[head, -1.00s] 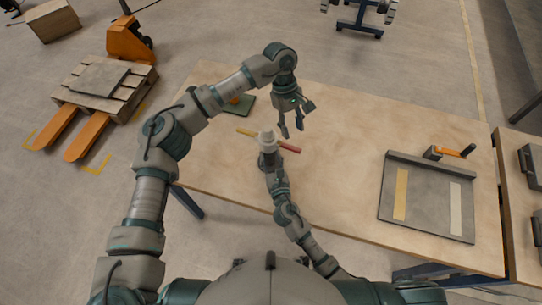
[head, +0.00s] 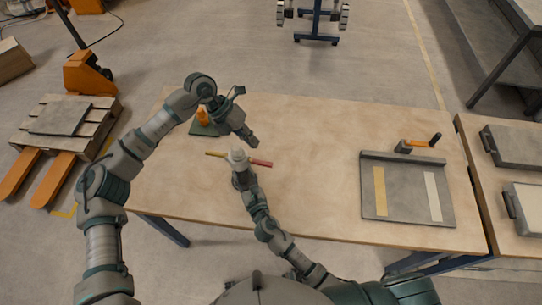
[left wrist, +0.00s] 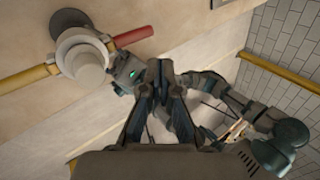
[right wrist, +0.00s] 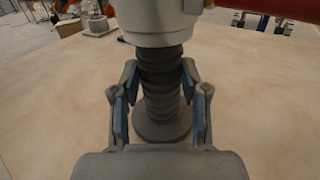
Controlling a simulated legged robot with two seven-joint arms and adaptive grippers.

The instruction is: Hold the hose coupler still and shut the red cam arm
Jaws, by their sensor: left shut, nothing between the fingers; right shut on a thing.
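The pale hose coupler (head: 238,158) stands on the table on a dark ribbed stem (right wrist: 160,85) with a round base. Its red cam arm (head: 262,164) sticks out to the right and its yellow arm (head: 215,154) to the left. In the left wrist view the coupler (left wrist: 85,55), red arm (left wrist: 132,37) and yellow arm (left wrist: 25,78) are clear of the fingers. My right gripper (right wrist: 160,98) is shut on the ribbed stem below the pale body. My left gripper (head: 254,144) is shut and empty, just behind the red arm and apart from it.
A green plate with an orange object (head: 203,117) lies behind the coupler, near my left arm. A grey tray (head: 407,205) with two strips is at the table's right, with an orange-and-black handle (head: 420,143) behind it. The table between is clear.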

